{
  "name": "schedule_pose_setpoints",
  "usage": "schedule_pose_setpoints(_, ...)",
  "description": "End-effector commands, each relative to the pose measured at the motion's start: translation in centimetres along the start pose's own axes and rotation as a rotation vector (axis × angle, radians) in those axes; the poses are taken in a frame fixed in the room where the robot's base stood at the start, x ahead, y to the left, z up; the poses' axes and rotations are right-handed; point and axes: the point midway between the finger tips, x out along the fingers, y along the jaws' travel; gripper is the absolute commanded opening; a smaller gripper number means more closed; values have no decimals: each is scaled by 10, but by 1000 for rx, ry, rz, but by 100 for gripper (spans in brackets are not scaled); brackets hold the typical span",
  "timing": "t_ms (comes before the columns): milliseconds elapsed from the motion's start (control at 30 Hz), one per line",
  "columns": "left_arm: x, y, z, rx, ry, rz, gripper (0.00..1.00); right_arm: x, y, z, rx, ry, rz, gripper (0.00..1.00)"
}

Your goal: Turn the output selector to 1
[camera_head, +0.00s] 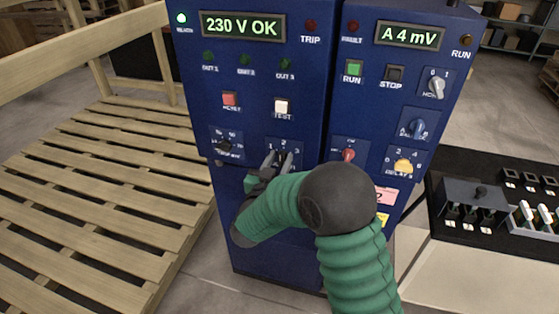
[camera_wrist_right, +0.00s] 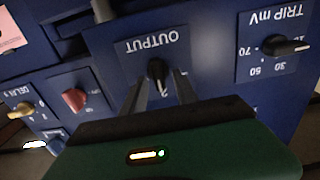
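The output selector is a small black knob (camera_wrist_right: 157,72) under the word OUTPUT, which appears upside down in the right wrist view. Its pointer seems to lie toward the 2 mark. In the head view its plate (camera_head: 290,147) shows 1, 2, 3, with the knob mostly hidden behind my gripper. My right gripper (camera_wrist_right: 159,79) has one finger on each side of the knob, with gaps seeming to show between fingers and knob. It also shows in the head view (camera_head: 272,162). My left gripper is not in view.
Close by on the blue cabinet are the trip knob (camera_head: 224,146), a red knob (camera_head: 348,155) and a yellow delay knob (camera_head: 403,166). The display (camera_head: 243,26) reads 230 V OK. A wooden pallet (camera_head: 90,190) lies left; a black tray (camera_head: 480,235) is right.

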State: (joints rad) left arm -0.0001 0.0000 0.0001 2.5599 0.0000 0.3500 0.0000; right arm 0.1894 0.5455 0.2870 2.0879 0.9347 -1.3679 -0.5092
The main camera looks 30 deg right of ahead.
Motion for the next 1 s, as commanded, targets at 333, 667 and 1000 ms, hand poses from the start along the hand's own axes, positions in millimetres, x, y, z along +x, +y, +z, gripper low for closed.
schedule_pose_setpoints(333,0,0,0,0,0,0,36,1,0,0,1,-1,0,20)
schedule_pose_setpoints(667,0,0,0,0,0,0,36,2,0,0,1,0,1,0)
schedule_pose_setpoints(1000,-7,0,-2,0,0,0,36,2,-1,-1,-37,-1,-2,0)
